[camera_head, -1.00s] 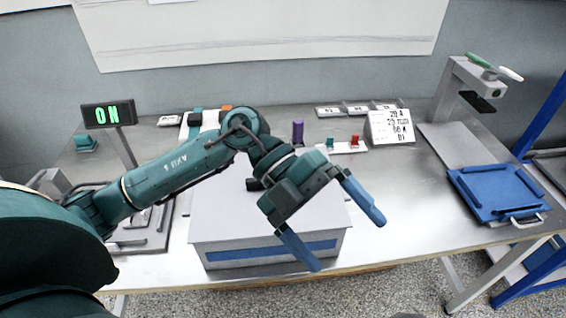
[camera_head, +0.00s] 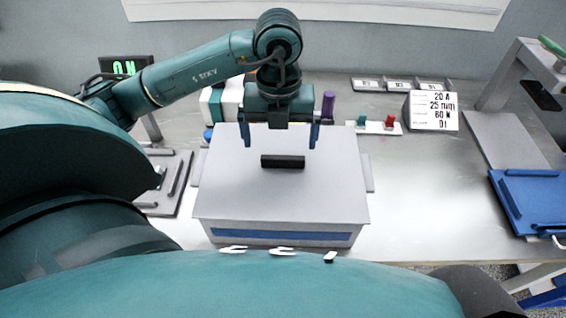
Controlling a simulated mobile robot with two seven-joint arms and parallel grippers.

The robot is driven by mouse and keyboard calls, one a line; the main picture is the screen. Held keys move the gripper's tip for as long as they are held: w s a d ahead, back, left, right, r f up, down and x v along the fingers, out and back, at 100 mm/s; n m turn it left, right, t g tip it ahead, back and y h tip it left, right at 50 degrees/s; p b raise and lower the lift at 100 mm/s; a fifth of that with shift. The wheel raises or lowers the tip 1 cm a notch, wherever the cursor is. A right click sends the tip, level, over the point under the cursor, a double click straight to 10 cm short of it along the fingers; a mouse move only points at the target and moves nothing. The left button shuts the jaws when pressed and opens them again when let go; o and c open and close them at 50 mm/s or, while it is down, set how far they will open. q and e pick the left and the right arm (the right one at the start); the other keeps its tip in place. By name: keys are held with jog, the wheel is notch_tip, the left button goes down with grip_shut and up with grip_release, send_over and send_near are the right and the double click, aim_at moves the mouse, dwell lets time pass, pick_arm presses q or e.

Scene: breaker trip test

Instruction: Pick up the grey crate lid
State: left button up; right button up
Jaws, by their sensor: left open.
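The grey crate lid (camera_head: 230,188) lies flat on top of the crate (camera_head: 283,234), which has a blue stripe along its front. A black bar handle (camera_head: 283,162) stands in the middle of the lid. My left gripper (camera_head: 280,143) points down over the far part of the lid, just beyond the handle in the picture. Its two blue fingers are spread wide, one to each side of the handle, with nothing between them. Whether the fingertips touch the lid cannot be told. My right gripper is not in view.
Behind the crate stand a purple cylinder (camera_head: 327,106) and a white strip with green and red pieces (camera_head: 374,127). A card (camera_head: 431,111) with printed text stands to their right. A blue tray (camera_head: 527,202) lies at the far right. The table right of the crate is clear.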

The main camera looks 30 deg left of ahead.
aim_at(283, 157)
pick_arm(q)
jog(key=shift+d+f+p, duration=0.2)
jog(key=shift+f+p, duration=0.15)
jog(key=shift+f, duration=1.05)
jog(key=shift+d+f+p, duration=0.15)
jog(key=shift+f+p, duration=0.15)
jog(key=shift+f, duration=1.05)
jog(key=shift+c, duration=0.4)
jog(key=c, duration=0.9)
